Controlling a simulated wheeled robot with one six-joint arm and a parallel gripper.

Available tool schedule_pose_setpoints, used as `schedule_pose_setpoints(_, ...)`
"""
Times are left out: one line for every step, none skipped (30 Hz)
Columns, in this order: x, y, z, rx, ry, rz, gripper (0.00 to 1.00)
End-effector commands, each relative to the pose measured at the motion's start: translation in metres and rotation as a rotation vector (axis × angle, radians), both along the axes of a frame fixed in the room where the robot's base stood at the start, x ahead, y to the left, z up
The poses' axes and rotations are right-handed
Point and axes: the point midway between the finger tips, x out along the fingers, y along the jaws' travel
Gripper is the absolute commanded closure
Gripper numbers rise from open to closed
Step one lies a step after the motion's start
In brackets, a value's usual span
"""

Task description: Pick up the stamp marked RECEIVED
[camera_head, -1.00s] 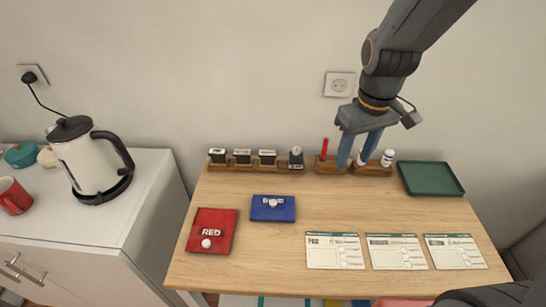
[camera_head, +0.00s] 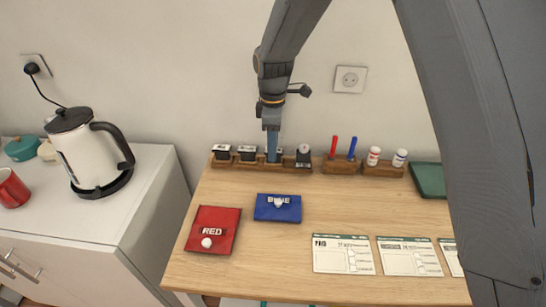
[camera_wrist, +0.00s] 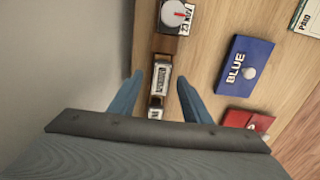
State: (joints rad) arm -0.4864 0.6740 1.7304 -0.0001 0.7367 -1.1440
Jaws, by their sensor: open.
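Several dark stamps with pale labelled tops stand in wooden holders along the back of the table. The leftmost stamp (camera_head: 221,153) and the one beside it (camera_head: 247,154) show in the head view; the third is mostly behind my fingers. A stamp with a round dial (camera_head: 303,155) stands to their right. I cannot read which label says RECEIVED. My gripper (camera_head: 272,155) points down at the third place. In the wrist view, my open gripper (camera_wrist: 160,80) has its blue fingers on either side of a pale-labelled stamp (camera_wrist: 162,77), with nothing clasped.
Red and blue markers (camera_head: 343,147) and two small bottles (camera_head: 387,157) stand right of the stamps. A red pad (camera_head: 226,219), a blue pad (camera_head: 290,213) and printed forms (camera_head: 343,262) lie in front. A green tray (camera_head: 427,180) is partly behind my arm. The wall is close behind.

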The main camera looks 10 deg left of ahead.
Motion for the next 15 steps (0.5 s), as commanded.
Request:
schedule_pose_setpoints(-0.002,-0.002,-0.007,-0.002,0.005,-0.001,0.56)
schedule_pose_setpoints(-0.002,-0.002,-0.011,-0.002,0.004,-0.001,0.56)
schedule_pose_setpoints(-0.003,-0.002,-0.017,-0.002,0.004,-0.001,0.56)
schedule_pose_setpoints(-0.002,-0.002,-0.021,-0.002,0.003,-0.001,0.56)
schedule_pose_setpoints(-0.002,-0.002,-0.025,-0.001,0.003,-0.001,0.56)
schedule_pose_setpoints(-0.002,-0.002,-0.028,-0.001,0.002,-0.001,0.56)
schedule_pose_setpoints(-0.002,-0.002,-0.031,-0.001,0.002,-0.001,0.56)
schedule_pose_setpoints(-0.002,-0.002,-0.033,-0.001,0.002,-0.002,0.56)
schedule_pose_setpoints(-0.002,-0.002,-0.035,-0.001,0.002,-0.002,0.56)
schedule_pose_setpoints(-0.001,-0.002,-0.035,0.000,0.001,-0.002,0.56)
schedule_pose_setpoints(-0.001,-0.002,-0.036,0.000,0.001,-0.002,0.56)
schedule_pose_setpoints(-0.001,-0.002,-0.036,0.000,0.000,-0.002,0.56)
schedule_pose_setpoints(-0.001,-0.002,-0.036,0.000,0.000,-0.002,0.56)
schedule_pose_setpoints(-0.001,-0.002,-0.036,0.000,0.000,-0.002,0.56)
schedule_pose_setpoints(-0.001,-0.002,-0.036,0.000,0.000,-0.002,0.56)
